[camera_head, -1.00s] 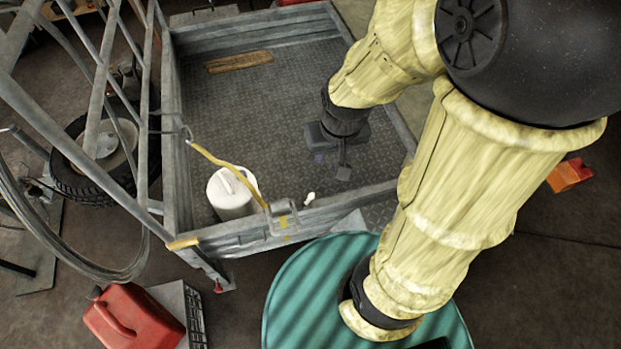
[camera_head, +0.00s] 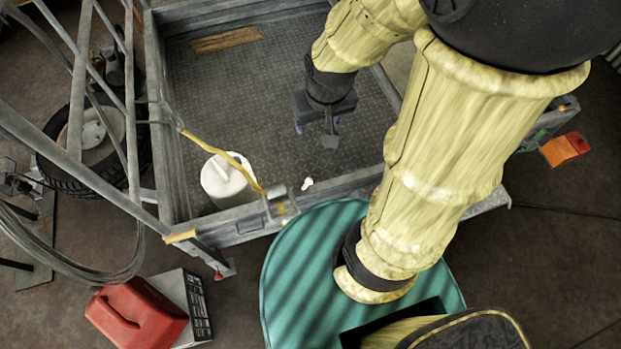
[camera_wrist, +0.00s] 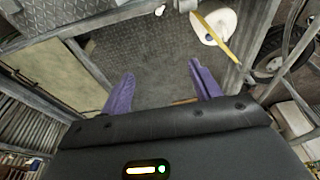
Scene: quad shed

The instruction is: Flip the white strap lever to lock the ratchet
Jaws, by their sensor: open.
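A yellow strap (camera_head: 215,151) runs from the metal frame down to a grey ratchet (camera_head: 281,201) on the trailer's near wall. A small white lever (camera_head: 307,184) sits just right of the ratchet, at the wall's top edge. The strap (camera_wrist: 218,38), the ratchet (camera_wrist: 186,4) and the small white lever (camera_wrist: 160,10) also show at the top of the wrist view. My gripper (camera_head: 330,128) hangs over the trailer bed, beyond and apart from the lever. In the wrist view its purple fingers (camera_wrist: 163,87) are spread and nothing is between them.
The trailer's near wall (camera_head: 345,182) lies between my body and the bed. A wooden piece (camera_head: 227,40) lies on the bed. A red fuel can (camera_head: 137,313) stands on the floor at lower left.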

